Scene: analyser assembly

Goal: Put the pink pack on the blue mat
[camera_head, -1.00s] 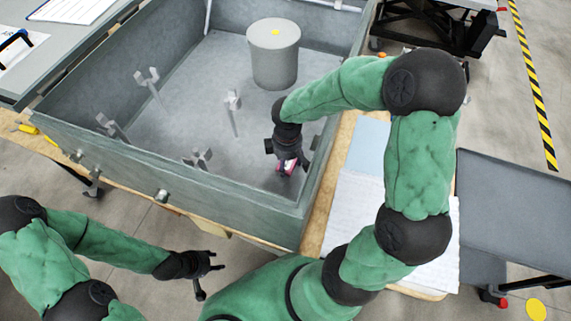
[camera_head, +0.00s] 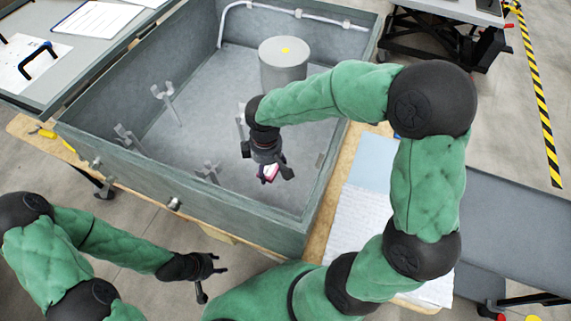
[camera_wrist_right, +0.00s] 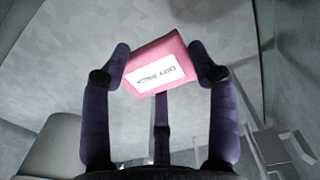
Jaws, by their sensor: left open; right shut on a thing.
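The pink pack (camera_head: 270,175) has a white label. My right gripper (camera_head: 267,173) is shut on it inside the grey open box. The right wrist view shows the pack (camera_wrist_right: 168,58) slightly tilted between the two fingertips. Its height above the box floor is hard to tell. A light blue mat (camera_head: 369,170) lies on the wooden tabletop to the right of the box, partly covered by a white sheet and near my right arm. My left gripper (camera_head: 211,279) is open and empty, outside the box at the lower left.
The grey box (camera_head: 245,226) has raised walls between the pack and the mat. Inside stand a grey cylinder (camera_head: 284,65) and several forked posts (camera_head: 165,100). A white textured sheet (camera_head: 368,213) lies at the mat's near side.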

